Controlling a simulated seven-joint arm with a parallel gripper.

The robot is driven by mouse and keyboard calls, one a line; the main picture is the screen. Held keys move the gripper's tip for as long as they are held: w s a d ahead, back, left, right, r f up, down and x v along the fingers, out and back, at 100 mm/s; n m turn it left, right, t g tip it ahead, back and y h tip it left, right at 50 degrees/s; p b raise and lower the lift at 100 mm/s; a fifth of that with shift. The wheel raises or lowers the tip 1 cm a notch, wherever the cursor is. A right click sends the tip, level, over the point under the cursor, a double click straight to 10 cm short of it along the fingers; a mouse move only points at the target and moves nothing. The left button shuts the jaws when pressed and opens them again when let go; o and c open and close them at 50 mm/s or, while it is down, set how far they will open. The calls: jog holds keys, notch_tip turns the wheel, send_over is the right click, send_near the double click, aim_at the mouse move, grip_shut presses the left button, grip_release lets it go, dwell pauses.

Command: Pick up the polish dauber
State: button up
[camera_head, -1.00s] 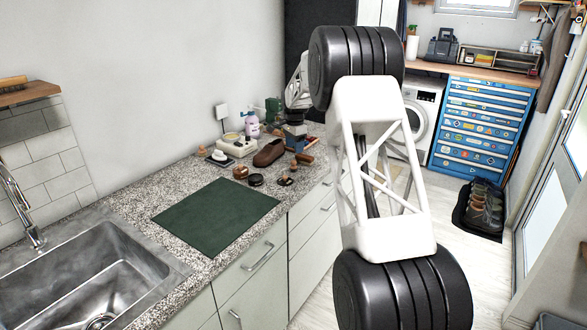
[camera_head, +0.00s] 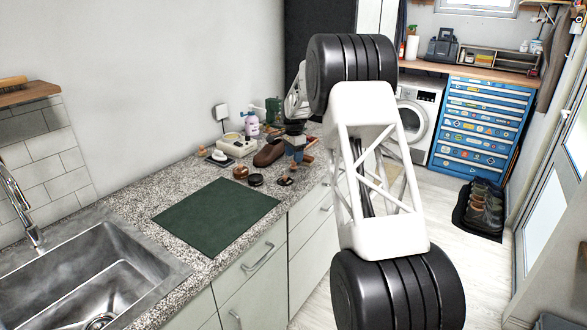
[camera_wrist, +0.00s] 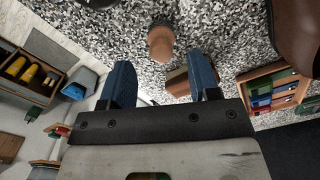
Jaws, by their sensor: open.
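A small wooden knob-shaped piece (camera_wrist: 160,42), which looks like the polish dauber, stands on the speckled counter in the wrist view. It sits just beyond my fingertips, roughly centred between them and not touched. My gripper (camera_wrist: 161,72) is open and empty, with blue fingers on either side. In the head view my gripper (camera_head: 297,158) is low over the counter's right end, beside the brown shoe (camera_head: 268,153). A small dark piece with wood on it (camera_head: 286,181) lies in front of the gripper there; I cannot tell whether it is the same piece.
A wooden block (camera_wrist: 188,82) lies near the right finger. A tray of coloured items (camera_wrist: 278,90) is further right. Round tins (camera_head: 255,180), a green mat (camera_head: 215,215) and the sink (camera_head: 90,265) lie along the counter. The mat is clear.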

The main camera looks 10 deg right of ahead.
aim_at(294, 166)
jog(key=shift+a+f, duration=0.1)
jog(key=shift+f, duration=1.7)
jog(key=c, duration=1)
